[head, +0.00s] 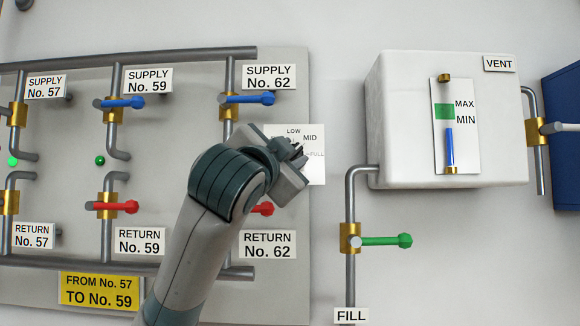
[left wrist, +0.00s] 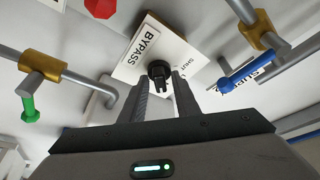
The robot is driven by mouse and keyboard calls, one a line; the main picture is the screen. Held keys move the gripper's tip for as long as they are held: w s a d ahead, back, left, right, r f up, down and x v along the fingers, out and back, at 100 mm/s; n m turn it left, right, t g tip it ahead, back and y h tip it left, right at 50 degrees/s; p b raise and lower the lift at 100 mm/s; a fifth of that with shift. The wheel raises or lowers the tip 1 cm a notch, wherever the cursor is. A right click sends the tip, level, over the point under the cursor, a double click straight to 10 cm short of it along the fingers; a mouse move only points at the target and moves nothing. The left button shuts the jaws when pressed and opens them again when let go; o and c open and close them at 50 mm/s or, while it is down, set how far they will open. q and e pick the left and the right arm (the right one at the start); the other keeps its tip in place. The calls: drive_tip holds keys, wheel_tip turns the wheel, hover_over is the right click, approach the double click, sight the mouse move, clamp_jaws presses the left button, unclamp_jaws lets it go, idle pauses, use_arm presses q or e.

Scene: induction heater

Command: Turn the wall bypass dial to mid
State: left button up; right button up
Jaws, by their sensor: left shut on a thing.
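The bypass dial is a small black knob (left wrist: 160,74) on a white plate (left wrist: 150,48) marked BYPASS in the left wrist view. In the head view the same plate (head: 315,170) shows LOW, MID and FULL, and my gripper covers most of the dial. My left gripper (head: 292,150) is at the dial, its fingers on either side of the knob in the left wrist view (left wrist: 162,88), shut on it. Which mark the dial points to cannot be made out. My right gripper is in neither view.
A pipe panel with blue supply handles (head: 249,98) and red return handles (head: 117,207) lies left of and behind my arm. A white tank (head: 405,120) with a level gauge and a green fill handle (head: 385,241) are to the right.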

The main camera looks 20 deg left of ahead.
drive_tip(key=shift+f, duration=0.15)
use_arm(q)
drive_tip(key=o, duration=0.7)
